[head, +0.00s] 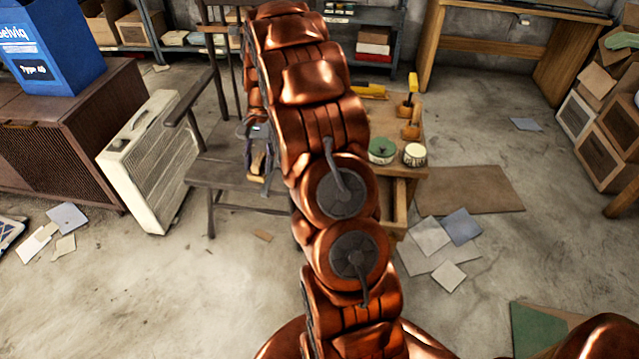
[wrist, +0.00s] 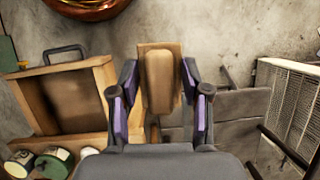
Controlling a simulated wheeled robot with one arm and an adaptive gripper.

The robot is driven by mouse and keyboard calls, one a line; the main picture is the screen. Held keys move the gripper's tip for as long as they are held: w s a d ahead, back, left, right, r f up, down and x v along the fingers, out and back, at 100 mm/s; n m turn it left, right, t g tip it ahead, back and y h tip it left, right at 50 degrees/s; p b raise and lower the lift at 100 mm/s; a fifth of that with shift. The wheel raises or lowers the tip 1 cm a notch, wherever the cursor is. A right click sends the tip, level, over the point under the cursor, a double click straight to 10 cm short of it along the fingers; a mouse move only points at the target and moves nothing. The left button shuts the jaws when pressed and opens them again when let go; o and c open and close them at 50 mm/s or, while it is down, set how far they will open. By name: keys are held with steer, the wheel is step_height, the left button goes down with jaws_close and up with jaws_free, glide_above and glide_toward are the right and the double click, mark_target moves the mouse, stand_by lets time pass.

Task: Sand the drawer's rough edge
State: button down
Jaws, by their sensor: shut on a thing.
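In the wrist view my gripper (wrist: 158,82) is shut on a tan sanding block (wrist: 160,65), held between its purple-padded fingers. In the head view my gripper (head: 257,150) and the block (head: 258,163) are left of my arm, over the grey wooden chair. The wooden drawer (wrist: 102,78) with a dark handle stands pulled out to the left of the gripper in the wrist view. The block is apart from it. In the head view the drawer (head: 401,205) shows under a small workbench (head: 428,150), mostly hidden by my arm. Its rough edge cannot be made out.
The grey chair (head: 230,172) stands close to my gripper. A white heater (head: 150,165) and a dark cabinet (head: 90,150) are at left. Cans (head: 382,150) and yellow-handled tools (head: 410,105) sit on the workbench. Tiles (head: 430,235) lie on the floor.

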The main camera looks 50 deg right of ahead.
steer(key=s+d+f+m+t+b, duration=0.2)
steer(key=s+d+f+m+b, duration=0.25)
steer(key=d, duration=0.25)
steer(key=s+d+f+m+t+b, duration=0.1)
steer(key=s+d+f+m+b, duration=0.3)
steer(key=d, duration=0.3)
steer(key=shift+m+y, duration=0.3)
steer(key=shift+m, duration=0.25)
steer(key=shift+s+a+f+b, duration=0.1)
steer(key=shift+f+b, duration=0.9)
steer(key=shift+f, duration=0.5)
steer(key=shift+s+a+f+b, duration=0.1)
steer(key=shift+f+b, duration=0.85)
steer(key=shift+f, duration=0.5)
steer(key=shift+f, duration=0.95)
steer(key=shift+w, duration=0.1)
steer(key=shift+w+d+r+p, duration=0.25)
steer(key=shift+w+d+p, duration=0.15)
steer(key=shift+d+p, duration=0.35)
steer(key=shift+w+d+f+p, duration=0.15)
steer(key=shift+w+d+p, duration=0.55)
steer(key=shift+d, duration=0.2)
steer(key=shift+w+d+f+p, duration=0.1)
steer(key=shift+w+d+p, duration=0.45)
steer(key=shift+d+p, duration=0.3)
steer(key=shift+w+d+r+p, duration=0.2)
steer(key=shift+w+d+p, duration=0.7)
steer(key=shift+d+p, duration=0.25)
